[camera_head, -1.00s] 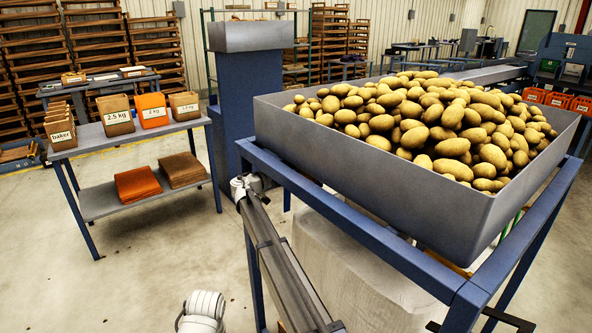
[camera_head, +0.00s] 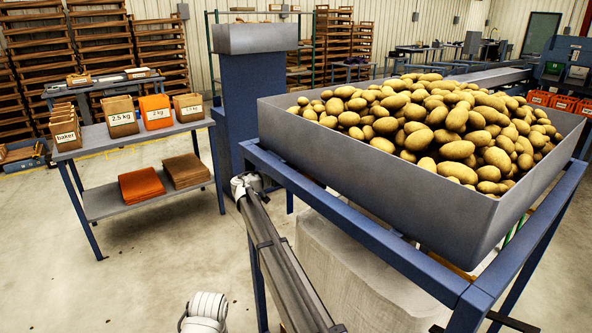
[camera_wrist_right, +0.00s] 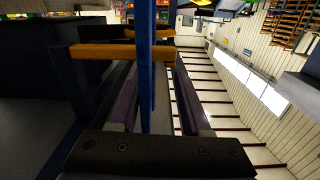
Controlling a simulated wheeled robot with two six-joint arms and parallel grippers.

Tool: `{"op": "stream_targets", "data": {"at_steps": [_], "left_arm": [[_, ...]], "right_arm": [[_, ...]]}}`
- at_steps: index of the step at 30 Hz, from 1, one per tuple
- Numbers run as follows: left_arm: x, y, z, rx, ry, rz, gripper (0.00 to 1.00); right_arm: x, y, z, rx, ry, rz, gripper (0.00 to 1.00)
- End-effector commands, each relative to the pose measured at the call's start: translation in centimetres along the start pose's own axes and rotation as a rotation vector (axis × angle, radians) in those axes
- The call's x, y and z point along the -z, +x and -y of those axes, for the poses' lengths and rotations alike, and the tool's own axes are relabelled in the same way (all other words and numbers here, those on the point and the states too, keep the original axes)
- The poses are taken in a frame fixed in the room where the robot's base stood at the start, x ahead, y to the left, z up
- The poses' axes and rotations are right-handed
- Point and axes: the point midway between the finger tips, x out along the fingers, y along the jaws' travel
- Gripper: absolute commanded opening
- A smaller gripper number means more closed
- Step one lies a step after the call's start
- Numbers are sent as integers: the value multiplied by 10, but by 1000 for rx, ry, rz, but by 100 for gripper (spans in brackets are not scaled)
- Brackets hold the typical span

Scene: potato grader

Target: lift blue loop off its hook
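In the right wrist view a narrow blue strip (camera_wrist_right: 147,80), which looks like part of the blue loop, runs upright between the two fingers of my right gripper (camera_wrist_right: 157,75). The fingers stand apart, with a gap visible on each side of the strip, so it does not look clamped. An orange-brown bar (camera_wrist_right: 100,50) crosses near the fingertips. I cannot make out the hook or how the loop hangs on it. In the head view neither the loop nor a gripper can be made out. My left gripper does not show.
A grey hopper (camera_head: 370,185) heaped with potatoes (camera_head: 440,120) stands on a blue frame at the right. A grey table (camera_head: 110,140) holds labelled bags at the left, with orange (camera_head: 141,186) and brown (camera_head: 186,170) stacks below.

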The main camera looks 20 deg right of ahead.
Motion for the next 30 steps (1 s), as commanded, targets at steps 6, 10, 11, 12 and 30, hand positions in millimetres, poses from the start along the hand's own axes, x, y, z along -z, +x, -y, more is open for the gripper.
{"op": "stream_targets", "data": {"at_steps": [6,10,11,12,30], "left_arm": [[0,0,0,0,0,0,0],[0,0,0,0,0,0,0],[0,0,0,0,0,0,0],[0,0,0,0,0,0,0],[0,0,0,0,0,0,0]], "right_arm": [[0,0,0,0,-1,0,48],[0,-3,0,1,-1,0,48],[0,-5,0,1,-1,0,48],[0,-8,0,1,-1,0,48],[0,-79,0,1,0,0,48]]}}
